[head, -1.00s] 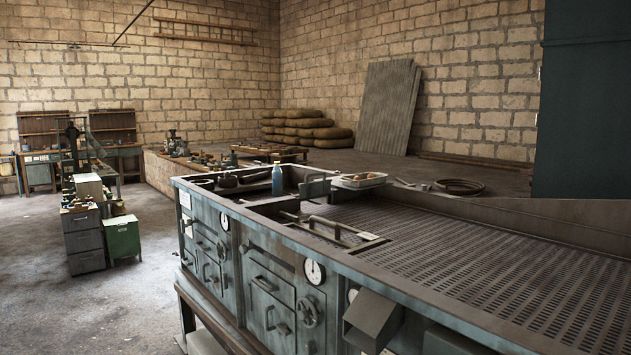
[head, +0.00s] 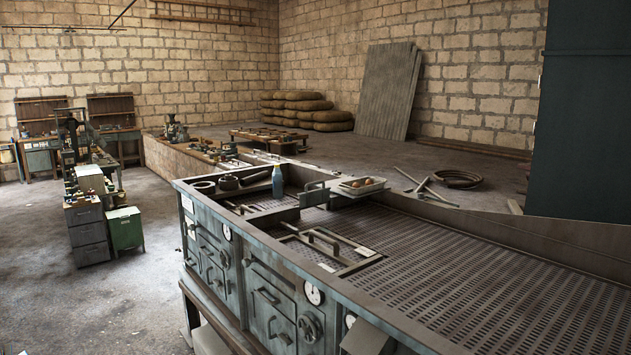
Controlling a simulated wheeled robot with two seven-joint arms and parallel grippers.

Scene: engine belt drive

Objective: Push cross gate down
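A long grey-green metal machine bench (head: 480,333) with a slotted top fills the lower right of the head view. A small upright plate with a handle (head: 316,193) stands across the top near its far side; it may be the cross gate, but I cannot tell for sure. Nearer, a flat frame with a raised bar handle (head: 323,240) lies over an opening in the top. Neither of my grippers is in view.
Cabinets (head: 85,234) stand left across open floor. A coiled hose (head: 457,178) lies behind.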

